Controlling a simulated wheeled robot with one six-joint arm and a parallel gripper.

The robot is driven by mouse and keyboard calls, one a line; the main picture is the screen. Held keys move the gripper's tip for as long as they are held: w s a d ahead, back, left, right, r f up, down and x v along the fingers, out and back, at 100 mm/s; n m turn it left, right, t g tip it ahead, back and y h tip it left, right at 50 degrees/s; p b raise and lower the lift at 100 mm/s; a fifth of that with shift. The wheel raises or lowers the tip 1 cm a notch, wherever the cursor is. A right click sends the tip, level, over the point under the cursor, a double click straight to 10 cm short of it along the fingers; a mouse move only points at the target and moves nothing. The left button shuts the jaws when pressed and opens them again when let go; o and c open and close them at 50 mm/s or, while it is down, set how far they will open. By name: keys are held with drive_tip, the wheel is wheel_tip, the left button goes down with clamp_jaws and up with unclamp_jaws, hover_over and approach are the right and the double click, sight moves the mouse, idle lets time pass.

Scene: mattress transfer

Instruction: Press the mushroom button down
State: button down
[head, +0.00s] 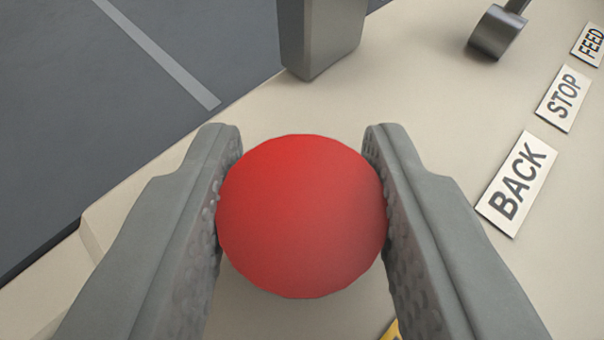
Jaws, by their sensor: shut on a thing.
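The red mushroom button (301,216) fills the middle of the head view, seen from above as a round cap. My gripper (303,150) has one grey finger on its left side and one on its right. The textured inner pads touch both sides of the cap, so the jaws are shut on it. The stem and base of the button are hidden under the cap, so how far down it sits cannot be told.
A grey post (322,35) stands beyond the button. A dark metal knob (497,32) is at upper right. Dark floor (80,90) lies past the panel's left edge.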

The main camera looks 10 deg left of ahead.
drive_tip(key=c, duration=0.9)
unclamp_jaws()
drive_tip(key=shift+c, duration=0.2)
drive_tip(key=v, duration=1.7)
drive_tip(key=shift+s, duration=0.2)
drive_tip(key=shift+r, duration=0.15)
drive_tip(key=s+d+r+t, duration=0.1)
drive_tip(key=s+d+r, duration=0.2)
drive_tip(key=s+d, duration=0.4)
drive_tip(key=s+d+r+m+t+h, duration=0.1)
drive_tip(key=s+d+r, duration=0.3)
drive_tip(key=s+d, duration=0.4)
drive_tip(key=s+d+r+t, duration=0.2)
drive_tip(key=s+d, duration=0.5)
drive_tip(key=s, duration=1.1)
drive_tip(key=shift+d+r+h, duration=0.3)
drive_tip(key=shift+r, duration=0.45)
